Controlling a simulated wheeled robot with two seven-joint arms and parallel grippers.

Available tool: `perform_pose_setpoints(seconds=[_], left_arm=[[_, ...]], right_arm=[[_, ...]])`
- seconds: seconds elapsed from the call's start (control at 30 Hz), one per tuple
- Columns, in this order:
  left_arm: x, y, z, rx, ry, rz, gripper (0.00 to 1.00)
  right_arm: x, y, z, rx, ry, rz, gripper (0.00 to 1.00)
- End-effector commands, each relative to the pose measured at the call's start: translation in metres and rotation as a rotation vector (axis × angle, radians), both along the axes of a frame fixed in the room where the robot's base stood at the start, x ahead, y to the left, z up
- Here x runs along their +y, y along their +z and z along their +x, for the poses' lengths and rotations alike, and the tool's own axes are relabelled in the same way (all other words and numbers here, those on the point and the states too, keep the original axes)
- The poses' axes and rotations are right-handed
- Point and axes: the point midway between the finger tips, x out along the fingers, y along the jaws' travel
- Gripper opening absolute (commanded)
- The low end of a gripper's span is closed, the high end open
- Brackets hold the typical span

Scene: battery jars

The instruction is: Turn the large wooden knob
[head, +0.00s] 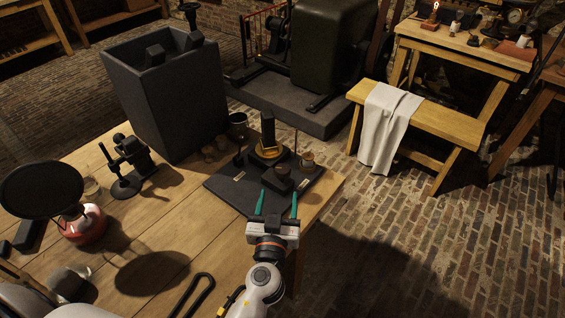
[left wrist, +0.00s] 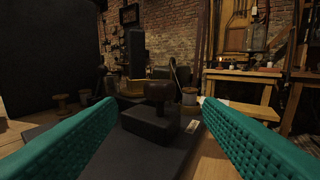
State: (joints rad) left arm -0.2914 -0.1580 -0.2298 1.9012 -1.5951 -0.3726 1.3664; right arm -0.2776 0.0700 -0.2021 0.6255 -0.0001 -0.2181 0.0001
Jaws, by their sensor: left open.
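A large dark brown wooden knob (head: 282,171) sits on a black block on the dark base board (head: 232,193) at the table's right end. In the left wrist view the knob (left wrist: 159,91) stands upright on its block (left wrist: 151,122), straight ahead between the fingers. My left gripper (head: 278,193) is open and empty, its teal ridged fingers pointing at the block from the near side. In the left wrist view the gripper (left wrist: 160,103) has its fingers on either side of the knob, apart from it. The knob's far side is hidden. My right gripper is not in view.
Behind the knob on the board stand a black upright piece with a brass ring (head: 269,151) and a small wooden spool (head: 307,160). A tall dark box (head: 165,100) stands at the back left. A red burner (head: 82,222) and black stand (head: 128,168) are further left.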

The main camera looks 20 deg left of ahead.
Motion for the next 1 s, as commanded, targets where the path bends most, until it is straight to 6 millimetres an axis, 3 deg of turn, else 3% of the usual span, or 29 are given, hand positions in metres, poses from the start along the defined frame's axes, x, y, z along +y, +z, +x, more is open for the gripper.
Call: perform_pose_setpoints(seconds=[0.27,0.5,0.93,1.0], left_arm=[[0.012,0.004,0.057,-0.001,0.001,0.001,0.61],[0.019,0.002,0.09,0.0,0.0,0.001,0.61],[0.021,0.0,0.099,0.001,0.001,0.0,0.61],[0.021,0.0,0.099,0.001,0.001,0.0,0.49]], right_arm=[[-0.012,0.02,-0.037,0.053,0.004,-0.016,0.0],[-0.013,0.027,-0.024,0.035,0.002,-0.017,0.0],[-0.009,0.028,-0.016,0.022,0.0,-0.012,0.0],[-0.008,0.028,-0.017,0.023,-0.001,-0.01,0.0]])
